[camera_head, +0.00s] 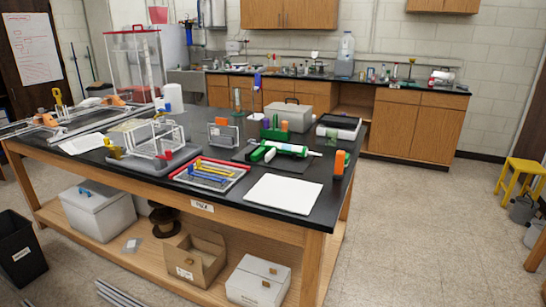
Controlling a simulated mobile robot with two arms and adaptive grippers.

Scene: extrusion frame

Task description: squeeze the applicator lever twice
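What looks like the applicator (288,148), a green tool with a white tube and nozzle, lies on the black bench top (250,205), right of the middle. Its nozzle points right. A separate lever cannot be made out clearly at this size. Neither of my grippers is in view, and nothing is seen touching the applicator.
A white board (284,194) lies in front of the applicator. An orange and green item (339,165) stands by the bench's right edge. A tray of coloured tools (210,175) and a wire-like frame (155,140) are to the left.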

